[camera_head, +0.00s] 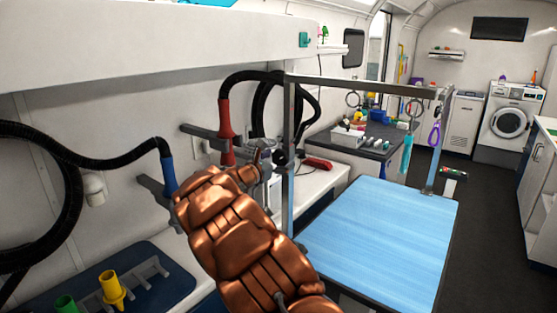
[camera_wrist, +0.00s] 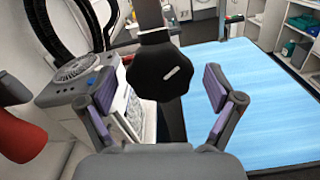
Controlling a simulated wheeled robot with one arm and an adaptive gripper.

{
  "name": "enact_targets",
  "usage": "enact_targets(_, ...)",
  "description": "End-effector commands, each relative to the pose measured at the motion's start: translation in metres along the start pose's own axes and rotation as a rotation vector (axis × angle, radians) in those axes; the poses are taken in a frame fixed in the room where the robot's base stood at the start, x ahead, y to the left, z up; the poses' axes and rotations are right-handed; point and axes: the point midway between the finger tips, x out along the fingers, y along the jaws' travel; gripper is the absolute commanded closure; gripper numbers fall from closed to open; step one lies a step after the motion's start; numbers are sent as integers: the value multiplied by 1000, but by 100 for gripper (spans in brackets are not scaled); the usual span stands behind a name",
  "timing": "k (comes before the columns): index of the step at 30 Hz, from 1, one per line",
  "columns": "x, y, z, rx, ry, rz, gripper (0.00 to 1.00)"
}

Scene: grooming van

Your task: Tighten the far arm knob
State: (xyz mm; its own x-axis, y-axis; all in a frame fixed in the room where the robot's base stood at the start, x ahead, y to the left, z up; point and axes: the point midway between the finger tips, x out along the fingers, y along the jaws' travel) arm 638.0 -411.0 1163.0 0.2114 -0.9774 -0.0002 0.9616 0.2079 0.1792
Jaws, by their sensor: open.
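A black lobed knob (camera_wrist: 158,72) with a short white mark on its face sits on a dark upright post (camera_wrist: 150,14) in the wrist view. My gripper (camera_wrist: 160,88) is open, with one finger on each side of the knob. The fingers look apart from it, and how deep the knob lies between them is hard to tell. In the head view my gripper (camera_head: 262,160) is beside the near post (camera_head: 290,125) of the grooming arm. My arm and the crowded fittings there make the knob hard to pick out. The far post (camera_head: 438,140) stands across the table.
The blue grooming table (camera_head: 385,235) lies right of my gripper. A red dryer nozzle (camera_head: 225,130) on a black hose is close left of it; a blue nozzle (camera_head: 168,172) is further left. A grey fan-topped unit (camera_wrist: 82,75) stands left of the knob. Dark floor (camera_head: 490,230) is clear at right.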

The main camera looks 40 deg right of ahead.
Motion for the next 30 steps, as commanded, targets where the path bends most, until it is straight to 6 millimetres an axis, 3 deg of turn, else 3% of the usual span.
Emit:
enact_targets(4, 0, 0, 0, 0, 0, 0, 9)
enact_targets(21, 0, 0, 0, 1, 0, 0, 68)
enact_targets(30, 0, -1, -2, 38, -1, -1, 69)
